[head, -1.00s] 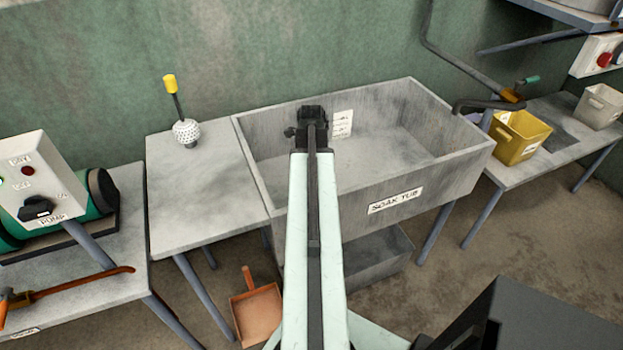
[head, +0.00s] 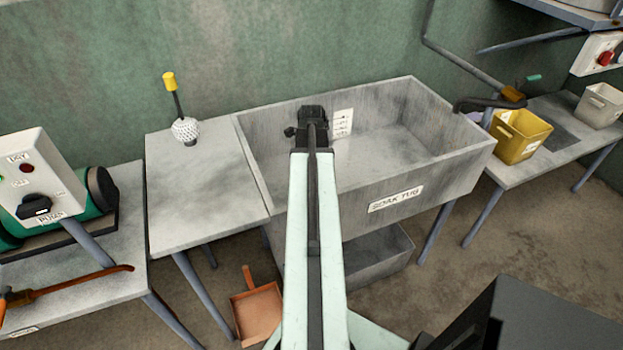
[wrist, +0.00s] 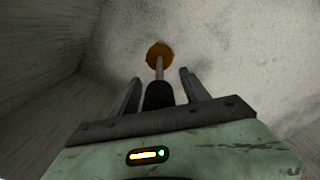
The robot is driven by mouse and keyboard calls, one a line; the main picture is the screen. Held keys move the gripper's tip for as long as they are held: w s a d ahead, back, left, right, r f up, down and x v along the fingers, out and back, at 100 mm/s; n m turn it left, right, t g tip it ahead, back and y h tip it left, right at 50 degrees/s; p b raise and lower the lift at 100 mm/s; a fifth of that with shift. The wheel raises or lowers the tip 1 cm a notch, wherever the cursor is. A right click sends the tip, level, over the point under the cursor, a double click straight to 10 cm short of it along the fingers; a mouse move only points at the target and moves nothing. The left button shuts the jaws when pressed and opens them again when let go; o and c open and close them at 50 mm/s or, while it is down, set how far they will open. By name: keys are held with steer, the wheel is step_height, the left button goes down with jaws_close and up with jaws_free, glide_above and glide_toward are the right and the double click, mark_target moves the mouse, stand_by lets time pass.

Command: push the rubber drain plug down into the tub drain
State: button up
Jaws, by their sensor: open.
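The soak tub (head: 405,188) is a grey open box on legs in the middle of the head view. My gripper (wrist: 158,82) reaches down inside it, its fingers apart in the wrist view. Between the fingers is a dark upright handle (wrist: 158,96) on a thin pale stem. The stem runs to an orange-brown disc (wrist: 159,51) on the tub floor, which looks like the drain plug. The drain opening is not visible, and I cannot tell how deep the disc sits. In the head view my arm hides the plug and the gripper's tips (head: 312,115).
Tub walls rise close around my gripper. A grey table (head: 200,205) with a white perforated ball on a yellow-topped stick (head: 186,130) stands left. A pump box (head: 38,180) is farther left. A yellow bin (head: 520,137) and a bent pipe (head: 485,104) are right.

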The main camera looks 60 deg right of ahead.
step_height(320, 180, up, 7)
steer(key=p, duration=0.6)
steer(key=shift+r, duration=0.1)
steer(key=shift+p, duration=0.3)
step_height(320, 180, up, 5)
steer(key=p, duration=0.4)
steer(key=shift+p, duration=0.4)
